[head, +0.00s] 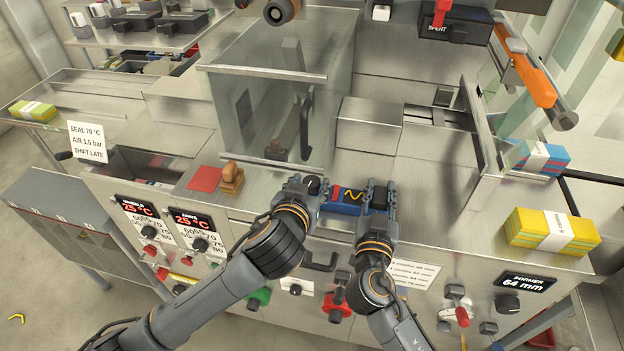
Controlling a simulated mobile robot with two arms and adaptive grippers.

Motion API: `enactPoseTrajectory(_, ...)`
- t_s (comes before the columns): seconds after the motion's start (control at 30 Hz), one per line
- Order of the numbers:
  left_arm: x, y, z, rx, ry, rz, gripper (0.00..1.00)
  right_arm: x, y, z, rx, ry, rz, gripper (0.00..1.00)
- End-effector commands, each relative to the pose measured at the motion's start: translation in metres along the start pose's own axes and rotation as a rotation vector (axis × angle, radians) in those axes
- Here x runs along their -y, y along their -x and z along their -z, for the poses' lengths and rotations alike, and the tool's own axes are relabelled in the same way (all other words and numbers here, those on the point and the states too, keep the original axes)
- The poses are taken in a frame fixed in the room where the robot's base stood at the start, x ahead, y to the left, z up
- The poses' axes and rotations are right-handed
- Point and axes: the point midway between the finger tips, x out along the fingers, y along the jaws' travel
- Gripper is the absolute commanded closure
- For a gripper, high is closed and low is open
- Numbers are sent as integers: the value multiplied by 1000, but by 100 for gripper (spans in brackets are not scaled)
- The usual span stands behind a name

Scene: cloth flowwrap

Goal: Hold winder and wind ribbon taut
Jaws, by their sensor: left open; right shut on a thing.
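A small blue block (342,209) with a red end patch and a yellow wavy mark lies between my two grippers at the front of the steel worktop in the head view. I cannot tell whether it is the winder. My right gripper (378,190) is shut, apparently on the right end of this block. My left gripper (306,187) is open at the block's left end, beside a dark round knob-like part. Whether it touches the block is hidden by its fingers. No ribbon can be made out for certain.
A clear-walled guard box (270,85) stands behind the grippers. A wooden stamp (231,178) and red pad (205,179) lie to the left. A yellow banded stack (552,231) and a blue-red banded stack (541,159) lie at right. Knobs line the front panel.

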Motion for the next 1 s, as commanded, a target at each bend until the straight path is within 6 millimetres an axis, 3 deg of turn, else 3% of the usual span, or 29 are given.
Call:
enactPoseTrajectory(0.2, 0, -22, 0, 1, 0, 0, 54, 0, 0, 0, -1, 0, -1, 100)
enactPoseTrajectory(0.53, 0, -26, 0, 0, 1, -1, 54, 0, 0, 0, 0, 1, -1, 100)
enactPoseTrajectory(0.77, 0, -26, 0, 0, 0, -1, 96, 0, 0, 0, 0, 1, 0, 100)
enactPoseTrajectory(1.0, 0, -26, -1, 2, -8, -17, 96, 0, 0, 0, 0, 1, -1, 100)
